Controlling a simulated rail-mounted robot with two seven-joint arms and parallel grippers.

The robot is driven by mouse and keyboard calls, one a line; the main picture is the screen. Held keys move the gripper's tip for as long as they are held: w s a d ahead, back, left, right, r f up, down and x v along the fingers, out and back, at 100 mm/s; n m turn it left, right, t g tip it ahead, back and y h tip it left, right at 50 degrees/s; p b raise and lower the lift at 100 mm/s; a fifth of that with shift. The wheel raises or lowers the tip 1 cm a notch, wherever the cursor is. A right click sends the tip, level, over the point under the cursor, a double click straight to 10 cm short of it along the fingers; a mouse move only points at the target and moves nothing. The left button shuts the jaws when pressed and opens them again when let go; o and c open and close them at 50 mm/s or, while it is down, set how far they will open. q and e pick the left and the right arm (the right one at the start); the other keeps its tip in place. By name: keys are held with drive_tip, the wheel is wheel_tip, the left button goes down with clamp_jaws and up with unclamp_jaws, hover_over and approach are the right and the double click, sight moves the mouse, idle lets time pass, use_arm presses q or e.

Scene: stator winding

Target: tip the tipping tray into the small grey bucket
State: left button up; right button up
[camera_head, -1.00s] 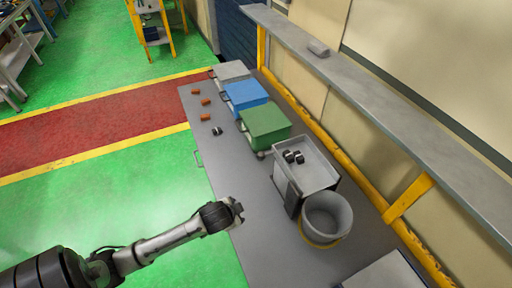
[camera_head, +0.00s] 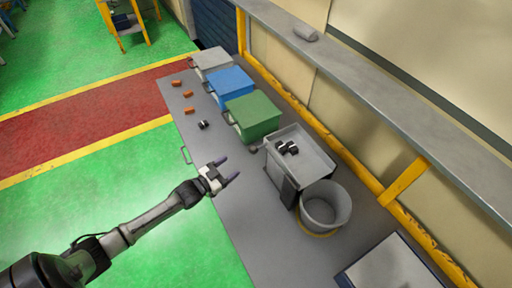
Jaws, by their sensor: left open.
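The tipping tray (camera_head: 312,165) is a grey open tray on a dark stand on the bench, level, with several small black-and-white parts (camera_head: 287,148) lying in it. The small grey bucket (camera_head: 326,206) stands just in front of the tray, to its lower right, on a yellow ring; its inside shows no contents that I can make out. My left gripper (camera_head: 225,175) is open and empty over the bench's left part, to the left of the tray and apart from it. My right gripper is not in view.
Green (camera_head: 253,116), blue (camera_head: 229,87) and grey (camera_head: 211,63) bins stand in a row behind the tray. Orange parts (camera_head: 188,94) and one black part (camera_head: 203,125) lie left of them. A light panel (camera_head: 390,268) lies at the front right. The bench's left strip (camera_head: 240,215) is clear.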

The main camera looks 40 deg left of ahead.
sight(257, 148)
use_arm(q)
drive_tip(key=w, duration=0.4)
drive_tip(key=w+d, duration=0.1)
drive_tip(key=w, duration=0.4)
drive_tip(key=w+d, duration=0.1)
drive_tip(key=w, duration=0.3)
drive_tip(key=shift+w+d+p, duration=0.15)
drive_tip(key=shift+w+p, duration=0.05)
drive_tip(key=shift+p, duration=0.1)
drive_tip(key=shift+c, duration=0.2)
drive_tip(key=shift+r, duration=0.1)
clamp_jaws()
